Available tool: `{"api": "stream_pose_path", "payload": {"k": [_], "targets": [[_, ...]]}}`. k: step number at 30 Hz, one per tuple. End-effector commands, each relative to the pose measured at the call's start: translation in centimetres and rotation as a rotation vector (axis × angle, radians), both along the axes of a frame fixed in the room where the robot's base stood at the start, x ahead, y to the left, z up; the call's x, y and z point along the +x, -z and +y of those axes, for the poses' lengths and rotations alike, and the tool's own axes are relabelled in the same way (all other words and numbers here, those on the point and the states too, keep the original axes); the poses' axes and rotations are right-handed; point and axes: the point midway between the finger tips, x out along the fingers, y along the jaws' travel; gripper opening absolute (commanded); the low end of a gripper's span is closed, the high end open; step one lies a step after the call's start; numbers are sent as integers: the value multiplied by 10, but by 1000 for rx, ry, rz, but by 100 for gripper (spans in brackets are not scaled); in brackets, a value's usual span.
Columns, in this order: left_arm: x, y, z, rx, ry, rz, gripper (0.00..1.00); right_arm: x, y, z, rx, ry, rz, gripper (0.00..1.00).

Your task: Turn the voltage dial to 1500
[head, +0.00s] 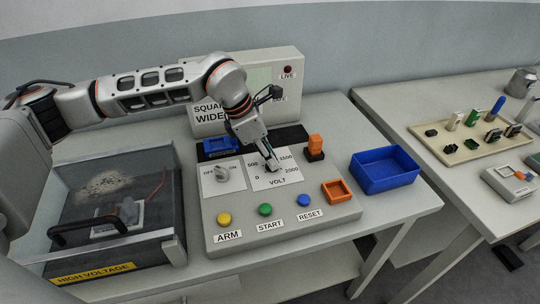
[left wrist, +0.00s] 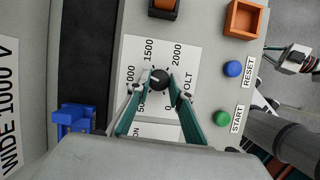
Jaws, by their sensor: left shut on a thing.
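The voltage dial (left wrist: 160,79) is a small black knob on a white VOLT plate (left wrist: 187,58) marked 0 to 2000. In the left wrist view the 1500 mark is beyond the knob, up and slightly left. My left gripper (left wrist: 159,83) has its two green-grey fingers on either side of the knob, shut on it. The head view shows the gripper (head: 271,163) reaching down to the plate and hiding most of the dial. The knob's pointer is too small to read surely. What looks like my right gripper (left wrist: 294,60) is at the right of the wrist view.
An OFF/ON knob (head: 222,174) is left of the dial. Yellow, green and blue buttons (head: 265,210) line the panel front. An orange block (head: 315,144), orange tray (head: 337,192) and blue bin (head: 385,170) are at right. A high-voltage box (head: 112,208) stands left.

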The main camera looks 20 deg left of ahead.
Motion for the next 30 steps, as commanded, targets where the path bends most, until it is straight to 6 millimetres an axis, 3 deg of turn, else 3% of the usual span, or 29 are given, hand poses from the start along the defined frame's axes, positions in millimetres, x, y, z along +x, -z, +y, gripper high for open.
{"api": "stream_pose_path", "payload": {"k": [18,30], "targets": [[4,-1,1,1,541,2,0,4,-18,0,2,0,-13,0],[4,0,1,2,714,0,0,3,-17,0,0,0,-7,0]]}}
